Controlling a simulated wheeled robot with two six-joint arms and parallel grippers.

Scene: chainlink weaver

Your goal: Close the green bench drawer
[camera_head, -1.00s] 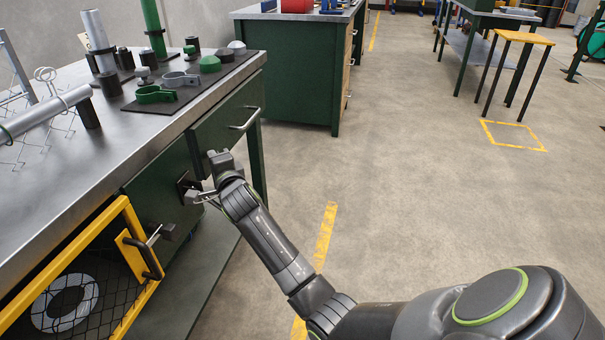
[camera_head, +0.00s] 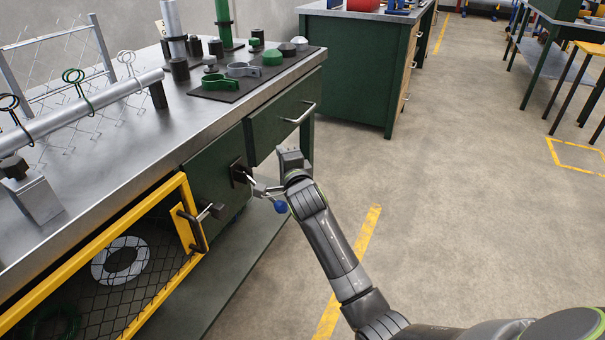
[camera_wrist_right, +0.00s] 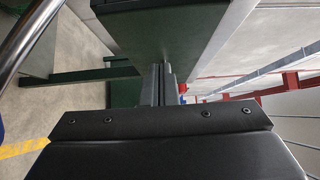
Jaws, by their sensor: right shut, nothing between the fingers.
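A silver bar also shows at that view's upper left. My left gripper is not in view.
A yellow-framed mesh door (camera_head: 188,225) with a dark handle is nearer along the bench. Pipes, clamps and fittings lie on the metal benchtop (camera_head: 130,140). The floor to the right is open.

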